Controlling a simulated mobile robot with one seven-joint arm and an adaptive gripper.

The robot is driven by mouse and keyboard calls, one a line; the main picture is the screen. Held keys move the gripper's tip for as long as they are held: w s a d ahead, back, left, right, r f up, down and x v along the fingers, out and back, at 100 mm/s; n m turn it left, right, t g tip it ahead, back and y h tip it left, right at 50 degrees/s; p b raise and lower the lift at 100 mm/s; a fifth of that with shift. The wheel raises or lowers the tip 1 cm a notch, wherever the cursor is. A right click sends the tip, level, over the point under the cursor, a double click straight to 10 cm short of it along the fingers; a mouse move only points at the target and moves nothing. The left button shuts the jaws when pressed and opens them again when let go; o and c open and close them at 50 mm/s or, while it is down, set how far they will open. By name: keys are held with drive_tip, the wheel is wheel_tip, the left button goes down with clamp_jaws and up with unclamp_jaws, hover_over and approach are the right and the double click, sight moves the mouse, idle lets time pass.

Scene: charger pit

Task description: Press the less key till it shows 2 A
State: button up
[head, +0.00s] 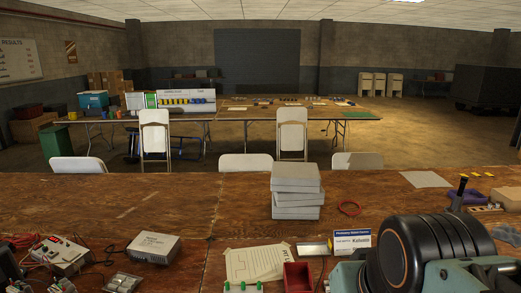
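No less key and no readable ampere display can be made out. A grey metal box (153,248) with a label on its top stands at the front left of the near wooden bench (150,205). A pale control box (62,254) with small knobs and red leads around it stands farther left. I cannot tell which of these, if either, is the charger, and any keys are too small to read. My gripper's fingers are not visible.
A stack of grey cases (297,190) stands mid-bench. A paper sheet (256,263), a red tray (298,277), a name card (352,242) and a red ring (350,209) lie near it. A large dark ribbed body blocks the lower right. Chairs stand beyond the bench.

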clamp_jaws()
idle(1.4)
